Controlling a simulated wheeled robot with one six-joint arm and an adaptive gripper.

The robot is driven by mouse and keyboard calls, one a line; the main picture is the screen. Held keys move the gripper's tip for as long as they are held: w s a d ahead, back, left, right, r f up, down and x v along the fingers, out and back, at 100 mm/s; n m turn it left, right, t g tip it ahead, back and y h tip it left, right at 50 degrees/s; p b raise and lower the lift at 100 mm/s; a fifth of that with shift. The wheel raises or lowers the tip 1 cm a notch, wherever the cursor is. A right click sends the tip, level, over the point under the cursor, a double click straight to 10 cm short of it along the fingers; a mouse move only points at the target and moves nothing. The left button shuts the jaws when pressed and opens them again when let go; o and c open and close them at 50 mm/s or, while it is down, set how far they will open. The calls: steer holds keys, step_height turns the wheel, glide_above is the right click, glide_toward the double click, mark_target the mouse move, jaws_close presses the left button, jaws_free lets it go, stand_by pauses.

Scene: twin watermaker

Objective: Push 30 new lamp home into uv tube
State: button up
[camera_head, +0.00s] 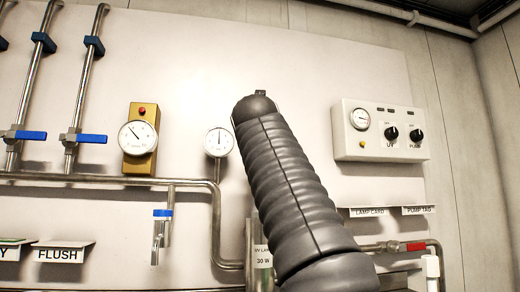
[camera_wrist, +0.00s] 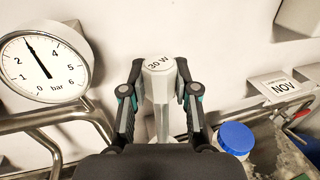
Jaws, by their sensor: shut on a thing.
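In the wrist view my gripper (camera_wrist: 160,88) is shut on the new lamp (camera_wrist: 158,66), with one dark finger on each side of its pale faceted cap. The cap is marked "30 W". A narrower pale part runs down below the cap between the fingers, and its lower end is hidden by my gripper body. I cannot tell how far the lamp sits in the uv tube. In the head view my dark ribbed arm hides the gripper. A label reading "30 W" (camera_head: 263,261) shows beside my arm, partly covered.
A round gauge (camera_wrist: 42,60) and steel pipes stand left of my gripper. A blue-capped container (camera_wrist: 236,138) is close on the right, below a card marked "NOV" (camera_wrist: 284,88). A control box (camera_head: 380,132) with knobs hangs on the wall at right.

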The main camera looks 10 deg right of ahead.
steer(key=shift+f+b, duration=4.5)
steer(key=shift+f, duration=0.85)
steer(key=shift+f+b, duration=0.35)
steer(key=shift+f, duration=0.85)
steer(key=o, duration=1.1)
steer(key=shift+c, duration=0.2)
steer(key=v, duration=1.2)
